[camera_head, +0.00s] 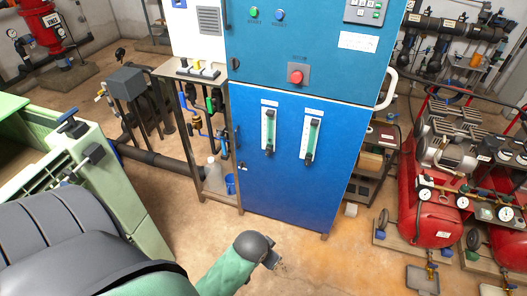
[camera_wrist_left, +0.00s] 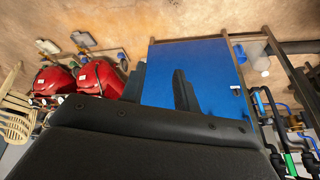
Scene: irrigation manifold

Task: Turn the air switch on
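No part in view is clearly readable as the air switch. The tall blue cabinet (camera_head: 290,180) carries a green button (camera_head: 254,13), a blue button (camera_head: 279,15), a red mushroom button (camera_head: 296,77) and a keypad panel (camera_head: 364,10) on its upper part. My right gripper is not in view.
Red compressor tanks (camera_head: 432,205) with gauges stand at the right. A green machine (camera_head: 110,185) is close at the left. A metal stand (camera_head: 190,75) with pipes and a white jug (camera_head: 215,172) stands left of the cabinet. The floor before the cabinet is clear.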

